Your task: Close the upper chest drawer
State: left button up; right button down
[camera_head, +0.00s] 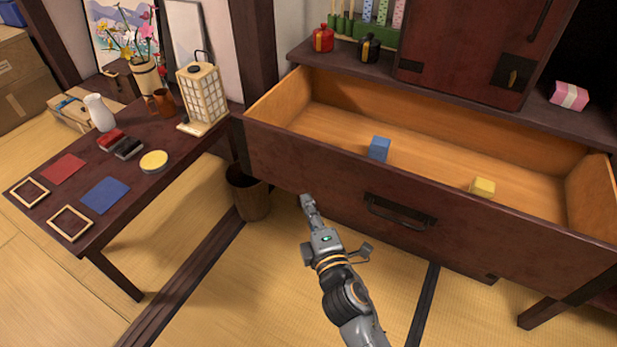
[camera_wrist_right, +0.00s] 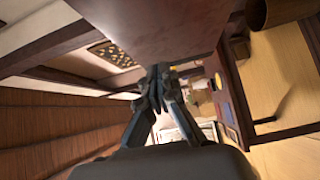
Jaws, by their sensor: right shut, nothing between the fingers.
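The upper chest drawer (camera_head: 330,173) is pulled far out in the head view, its dark red-brown front facing me. A dark metal handle (camera_head: 400,213) sits on its front. Inside lie a blue block (camera_head: 379,148) and a yellow block (camera_head: 482,187). My right gripper (camera_head: 307,201) is shut and empty, near the drawer front, left of the handle; I cannot tell whether it touches. In the right wrist view its fingers (camera_wrist_right: 157,75) are together, close by a dark wooden surface. My left gripper is not in view.
A low dark table (camera_head: 185,137) with a lantern (camera_head: 202,95), a vase and coloured cards stands to the left. A waste basket (camera_head: 247,192) stands between table and chest. Red and black jars and a pink box (camera_head: 569,96) sit on the chest top. The tatami floor in front is clear.

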jog(key=w, duration=0.7)
jog(key=shift+w+d, duration=0.45)
jog(key=shift+w, duration=0.15)
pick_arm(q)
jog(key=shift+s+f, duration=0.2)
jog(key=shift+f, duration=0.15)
